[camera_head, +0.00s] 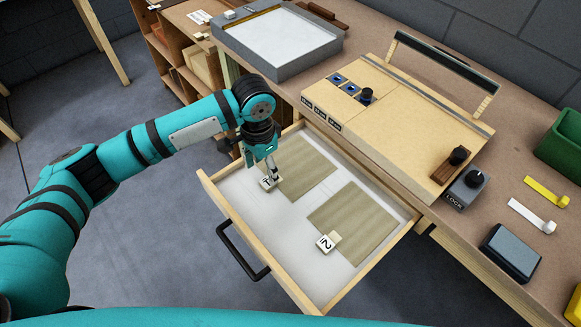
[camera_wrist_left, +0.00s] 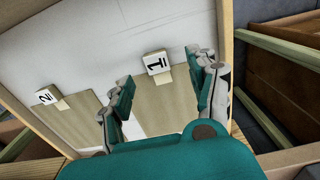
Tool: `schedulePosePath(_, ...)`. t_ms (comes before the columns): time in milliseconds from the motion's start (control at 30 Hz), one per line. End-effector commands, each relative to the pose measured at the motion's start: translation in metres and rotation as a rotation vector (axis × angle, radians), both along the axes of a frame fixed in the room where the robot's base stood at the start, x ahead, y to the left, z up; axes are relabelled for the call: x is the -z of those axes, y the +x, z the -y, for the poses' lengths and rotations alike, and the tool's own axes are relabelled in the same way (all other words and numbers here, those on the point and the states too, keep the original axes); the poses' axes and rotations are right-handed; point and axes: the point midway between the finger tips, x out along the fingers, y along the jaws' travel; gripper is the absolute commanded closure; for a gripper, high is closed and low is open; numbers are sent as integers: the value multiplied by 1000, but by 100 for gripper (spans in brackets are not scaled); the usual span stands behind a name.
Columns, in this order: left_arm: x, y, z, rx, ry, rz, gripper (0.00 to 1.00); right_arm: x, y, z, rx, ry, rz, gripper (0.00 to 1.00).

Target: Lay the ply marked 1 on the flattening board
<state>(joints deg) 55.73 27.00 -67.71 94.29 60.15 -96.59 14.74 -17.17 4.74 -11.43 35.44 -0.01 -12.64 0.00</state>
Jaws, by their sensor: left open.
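The ply marked 1 (camera_head: 305,168) is a thin light-brown sheet lying flat in the open drawer. Its white tag (camera_head: 267,184) reads 1 and also shows in the left wrist view (camera_wrist_left: 157,63). My left gripper (camera_head: 270,172) is open and empty, low over the tag end of this ply. In the left wrist view its fingers (camera_wrist_left: 165,92) stand apart over the sheet, and I cannot tell whether they touch it. I cannot tell for certain which surface is the flattening board. A pale wooden board with controls (camera_head: 400,125) lies on the bench.
A second ply tagged 2 (camera_head: 360,220) lies in the drawer (camera_head: 235,190) to the right. A grey-rimmed tray with a white bed (camera_head: 280,40) stands at the back left. A LOCK knob box (camera_head: 467,187), a dark block (camera_head: 510,250) and a green bin (camera_head: 563,145) sit right.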

Motion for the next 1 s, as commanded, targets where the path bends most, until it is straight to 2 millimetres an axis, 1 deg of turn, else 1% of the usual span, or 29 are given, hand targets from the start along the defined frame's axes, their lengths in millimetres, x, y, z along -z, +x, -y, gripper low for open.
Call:
schedulePosePath(33, 3, -1, 0, 0, 1, -1, 40, -1, 6, -2, 0, 3, 11, 64)
schedulePosePath(133, 13, -3, 0, 0, 1, -3, 40, -4, 11, -6, 1, 9, 18, 64)
schedulePosePath(300, 40, -7, 1, 0, 1, -1, 40, -6, 9, -9, 1, 12, 15, 64)
schedulePosePath(400, 49, -6, 1, 1, 0, 0, 40, -6, 5, -9, 1, 11, 9, 64)
schedulePosePath(500, 53, -6, 1, 2, 1, 1, 40, -6, 0, -8, 0, 10, 2, 64)
schedulePosePath(667, 53, -6, 1, 2, 0, 1, 40, -5, -3, -5, -1, 6, -3, 64)
schedulePosePath(767, 53, -6, 1, 2, 0, 1, 51, -5, -3, -3, 0, 3, -3, 64)
schedulePosePath(1000, 52, -6, 1, 1, 0, 1, 82, -5, -2, -1, -1, 0, -2, 64)
